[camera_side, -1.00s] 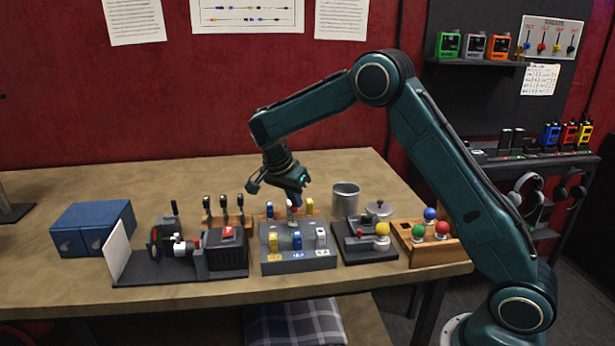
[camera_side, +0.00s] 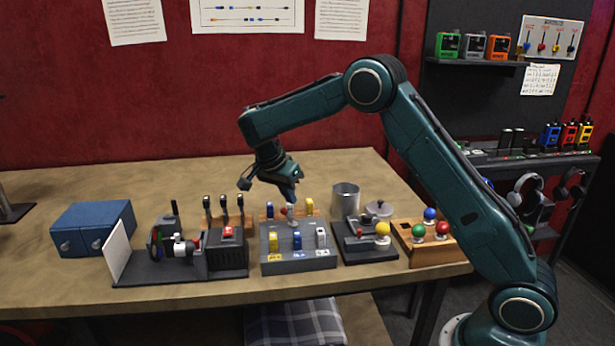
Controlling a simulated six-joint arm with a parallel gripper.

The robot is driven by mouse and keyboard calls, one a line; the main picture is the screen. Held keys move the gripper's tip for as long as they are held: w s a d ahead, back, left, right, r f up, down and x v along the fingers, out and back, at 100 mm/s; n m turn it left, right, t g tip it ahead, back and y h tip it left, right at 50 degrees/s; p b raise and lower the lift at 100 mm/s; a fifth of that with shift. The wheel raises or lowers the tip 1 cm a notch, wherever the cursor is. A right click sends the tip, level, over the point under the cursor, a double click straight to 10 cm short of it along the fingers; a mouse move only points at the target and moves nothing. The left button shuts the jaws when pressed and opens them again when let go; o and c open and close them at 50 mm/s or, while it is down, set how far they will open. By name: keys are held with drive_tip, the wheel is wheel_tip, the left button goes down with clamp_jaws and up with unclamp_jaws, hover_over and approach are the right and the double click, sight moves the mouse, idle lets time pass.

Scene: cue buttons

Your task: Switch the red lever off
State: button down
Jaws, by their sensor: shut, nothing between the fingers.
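A small red handle (camera_side: 284,211) shows behind the grey switch box (camera_side: 298,262), between a blue and a yellow handle along the wooden block; I take it for the red lever, but cannot tell its setting. My gripper (camera_side: 292,197) is shut and empty, pointing down just above and behind the grey box. A pale grey handle (camera_side: 294,212) stands right below the fingertips; I cannot tell whether they touch. The grey box carries a yellow (camera_side: 273,242), a blue (camera_side: 297,240) and a white switch (camera_side: 320,237) at its front.
A black box with a red top part (camera_side: 228,232) stands to the left, with several black levers (camera_side: 224,206) behind it. To the right are a dark unit with a yellow ball (camera_side: 382,229), a metal cup (camera_side: 345,200) and a wooden holder with coloured balls (camera_side: 432,252).

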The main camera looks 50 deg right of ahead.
drive_tip(key=shift+r, duration=0.4)
drive_tip(key=v, duration=0.7)
idle(0.6)
drive_tip(key=shift+a+r, duration=0.1)
drive_tip(key=shift+r, duration=0.15)
drive_tip(key=s+r+n+t+y, duration=0.1)
drive_tip(key=s+r+n+t, duration=0.1)
drive_tip(key=s+r+n, duration=0.5)
drive_tip(key=s+r+n+t+y, duration=0.15)
drive_tip(key=s+r, duration=0.25)
drive_tip(key=s, duration=0.5)
drive_tip(key=s+a+f+n+t+y, duration=0.1)
drive_tip(key=s+a+f+n, duration=0.1)
drive_tip(key=s, duration=0.7)
drive_tip(key=s+a+f+n+t+y, duration=0.1)
drive_tip(key=s+a+f+n+t, duration=0.1)
drive_tip(key=s+a+n, duration=0.3)
drive_tip(key=s+f+n, duration=0.1)
drive_tip(key=s+n, duration=0.1)
drive_tip(key=s, duration=0.2)
